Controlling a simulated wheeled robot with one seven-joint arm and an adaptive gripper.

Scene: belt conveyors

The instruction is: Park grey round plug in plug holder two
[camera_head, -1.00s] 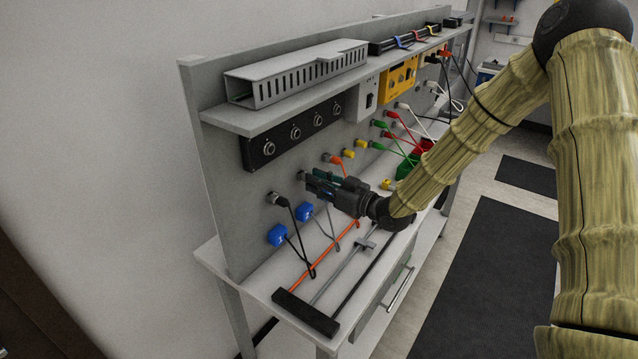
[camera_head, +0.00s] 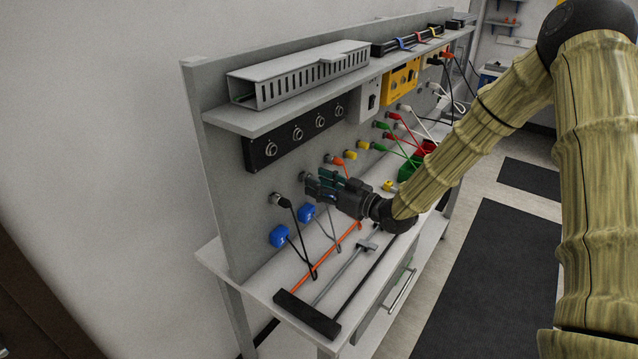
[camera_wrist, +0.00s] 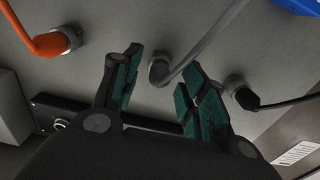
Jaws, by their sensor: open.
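The grey round plug (camera_wrist: 158,70) sits in a fitting on the grey panel in the wrist view, its grey cable (camera_wrist: 203,42) running up and right. My gripper (camera_wrist: 160,85) is open, its green-padded fingers on either side of the plug, with gaps visible between. In the head view my gripper (camera_head: 322,185) is at the panel and mostly hides the plug. I cannot tell which is plug holder two.
An orange plug (camera_wrist: 58,42) and a black plug (camera_wrist: 240,93) flank the grey one closely. Their cables hang over the bench, near a black bar (camera_head: 308,314). A shelf (camera_head: 245,121) overhangs the panel. Red and green bins (camera_head: 407,172) stand to the right.

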